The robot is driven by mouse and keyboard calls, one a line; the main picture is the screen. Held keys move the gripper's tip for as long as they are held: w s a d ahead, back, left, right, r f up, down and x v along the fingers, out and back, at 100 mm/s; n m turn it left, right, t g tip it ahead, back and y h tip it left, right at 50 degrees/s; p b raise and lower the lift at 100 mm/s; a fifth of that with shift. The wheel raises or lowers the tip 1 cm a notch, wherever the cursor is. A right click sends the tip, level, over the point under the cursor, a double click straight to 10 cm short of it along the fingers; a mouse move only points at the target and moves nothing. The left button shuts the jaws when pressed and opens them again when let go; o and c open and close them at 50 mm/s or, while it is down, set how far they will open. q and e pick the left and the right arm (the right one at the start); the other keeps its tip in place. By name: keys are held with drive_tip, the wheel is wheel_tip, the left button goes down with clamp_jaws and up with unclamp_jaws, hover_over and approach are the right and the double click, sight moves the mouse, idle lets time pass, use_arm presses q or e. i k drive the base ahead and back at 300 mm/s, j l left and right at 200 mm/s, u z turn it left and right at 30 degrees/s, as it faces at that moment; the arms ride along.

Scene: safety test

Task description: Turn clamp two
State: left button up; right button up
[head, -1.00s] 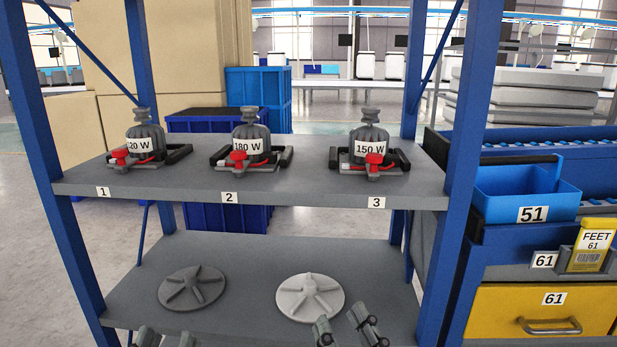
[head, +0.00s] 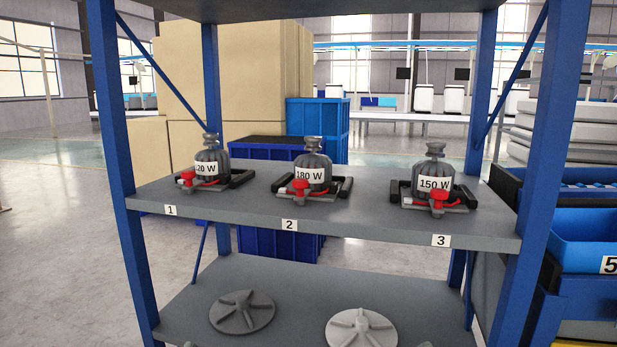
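Clamp two (head: 301,188) is a red-handled clamp at the front of the middle motor, above the shelf label 2 (head: 289,225). The grey motor (head: 312,160) is marked 180 W and stands upright in a dark holder. Clamp one (head: 187,179) is at the 120 W motor (head: 212,157) on the left. Clamp three (head: 438,200) is at the 150 W motor (head: 434,165) on the right. Only tiny grey slivers show at the bottom edge, seemingly tips of my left gripper (head: 188,344) and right gripper (head: 425,345), well below the clamps. Their opening is hidden.
Blue posts (head: 117,190) frame the shelf at both sides, and a top shelf (head: 300,8) hangs above. The lower shelf (head: 285,285) holds a dark finned disc (head: 242,312) and a light one (head: 361,331). A blue bin (head: 585,240) stands at the right.

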sight(300, 184)
drive_tip(key=i+j, duration=0.1)
drive_tip(key=j, duration=0.75)
drive_tip(key=i+j, duration=0.15)
drive_tip(key=j, duration=0.3)
